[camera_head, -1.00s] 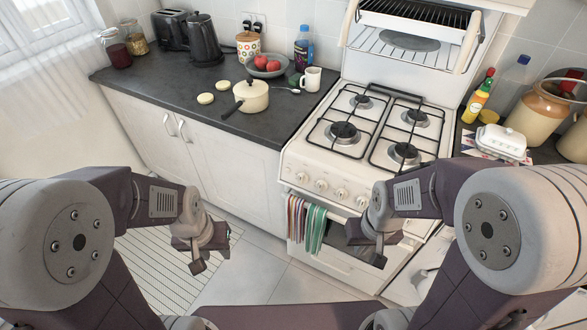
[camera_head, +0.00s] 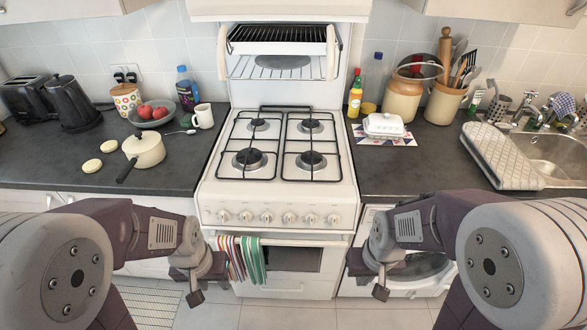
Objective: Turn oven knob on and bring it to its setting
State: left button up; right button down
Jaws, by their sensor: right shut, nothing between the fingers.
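The white cooker (camera_head: 278,195) faces me in the middle of the view. A row of several pale knobs (camera_head: 266,218) runs along its front panel, above the oven door (camera_head: 290,260). The small knob markings are too fine to read. My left gripper (camera_head: 195,294) hangs in front of the cooker's lower left side, below the knobs and apart from them. Its jaw opening cannot be made out. My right gripper (camera_head: 381,290) is shut and empty, in front of the washing machine right of the cooker, also below the knobs and touching none.
Striped towels (camera_head: 250,260) hang at the left of the oven door. A washing machine (camera_head: 425,268) stands under the right counter. A cream pan (camera_head: 146,149) sits on the left counter, its handle pointing forward. Open floor lies in front of the cooker.

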aim_at(289, 218)
jog(key=k+j+u, duration=0.1)
jog(key=j, duration=0.25)
jog(key=k+j, duration=0.1)
jog(key=j, duration=0.25)
jog(key=k+j+u, duration=0.15)
jog(key=j, duration=0.55)
jog(key=k+u, duration=0.05)
jog(key=k, duration=0.05)
